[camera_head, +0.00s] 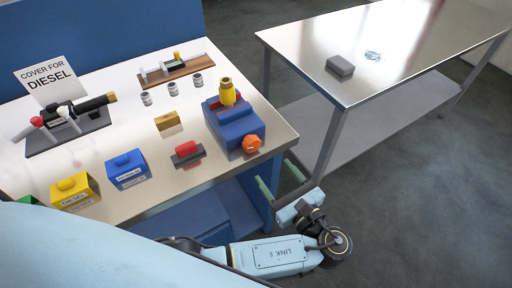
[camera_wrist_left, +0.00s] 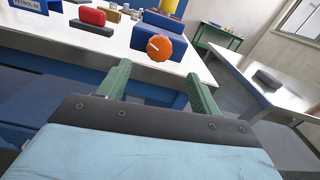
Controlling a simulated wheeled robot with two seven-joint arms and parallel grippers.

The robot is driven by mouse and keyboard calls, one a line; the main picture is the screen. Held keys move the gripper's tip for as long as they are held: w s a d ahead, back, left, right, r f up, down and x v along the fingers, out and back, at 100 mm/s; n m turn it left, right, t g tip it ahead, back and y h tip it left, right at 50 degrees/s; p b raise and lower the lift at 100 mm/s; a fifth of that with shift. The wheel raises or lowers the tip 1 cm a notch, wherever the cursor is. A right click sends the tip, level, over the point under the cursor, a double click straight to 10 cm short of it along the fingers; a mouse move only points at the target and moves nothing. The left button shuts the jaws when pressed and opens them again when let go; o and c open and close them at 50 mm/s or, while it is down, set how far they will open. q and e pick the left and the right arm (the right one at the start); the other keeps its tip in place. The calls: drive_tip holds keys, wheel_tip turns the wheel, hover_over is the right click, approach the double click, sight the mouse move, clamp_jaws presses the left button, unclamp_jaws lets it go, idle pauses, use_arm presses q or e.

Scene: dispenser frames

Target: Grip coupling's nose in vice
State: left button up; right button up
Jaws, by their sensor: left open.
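The blue vice (camera_head: 236,126) stands at the right front corner of the workbench, with an orange knob (camera_head: 251,144) on its front. The yellow coupling (camera_head: 228,92), with a brownish top, stands upright at the top of the vice. I cannot tell whether the jaws clamp its nose. My left gripper (camera_head: 278,176) is open and empty, off the bench's front right edge. In the left wrist view its green fingers (camera_wrist_left: 160,88) are spread below the orange knob (camera_wrist_left: 159,47), apart from it. The vice (camera_wrist_left: 143,37) and the coupling's lower part (camera_wrist_left: 167,6) also show there. My right gripper is out of view.
The workbench (camera_head: 205,180) holds a red-and-dark block (camera_head: 187,153), a brass-coloured block (camera_head: 168,123), small grey cylinders, blue and yellow boxes, a nozzle on a stand and a diesel sign (camera_head: 50,78). A steel table (camera_head: 400,45) with a grey block (camera_head: 340,67) stands right, across a gap.

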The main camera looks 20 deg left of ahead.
sight(254, 146)
use_arm(q)
drive_tip(key=x, duration=0.9)
drive_tip(key=shift+a, duration=0.1)
drive_tip(key=shift+w+a, duration=0.3)
